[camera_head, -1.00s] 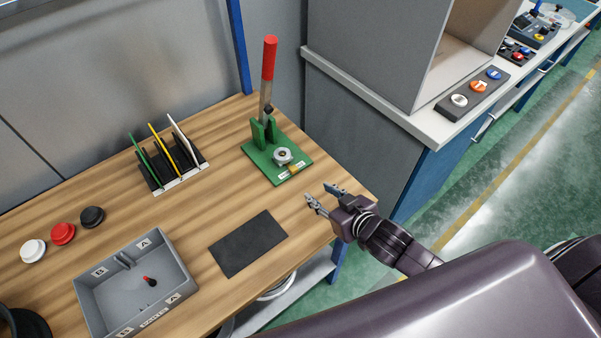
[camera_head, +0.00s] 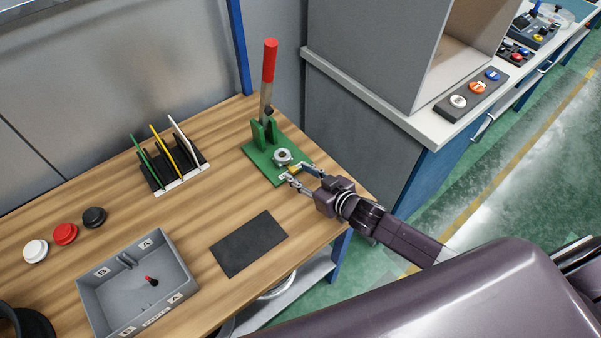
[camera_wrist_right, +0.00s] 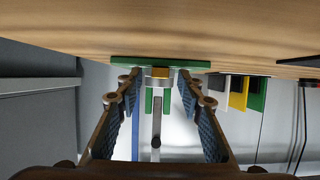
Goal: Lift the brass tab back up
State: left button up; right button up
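The brass tab (camera_head: 294,168) is a small yellowish piece at the front edge of the green clamp base (camera_head: 262,172), beside a round metal part (camera_head: 283,156). The base's lever with its red handle (camera_head: 269,60) stands upright. My right gripper (camera_head: 296,173) is open at the base's front edge, its fingers on either side of the tab. In the right wrist view the brass tab (camera_wrist_right: 160,73) sits between the open fingertips (camera_wrist_right: 158,82), with a visible gap on each side. The tab's tilt is hard to tell. My left gripper is not in view.
A dark mat (camera_head: 249,243) and a grey bin (camera_head: 178,268) lie nearer on the wooden table. A rack of coloured cards (camera_head: 180,184) stands left of the clamp. A grey cabinet (camera_head: 360,140) stands close on the right. Table wood between mat and clamp is clear.

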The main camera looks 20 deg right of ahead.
jog(key=shift+c, duration=0.5)
grip_shut()
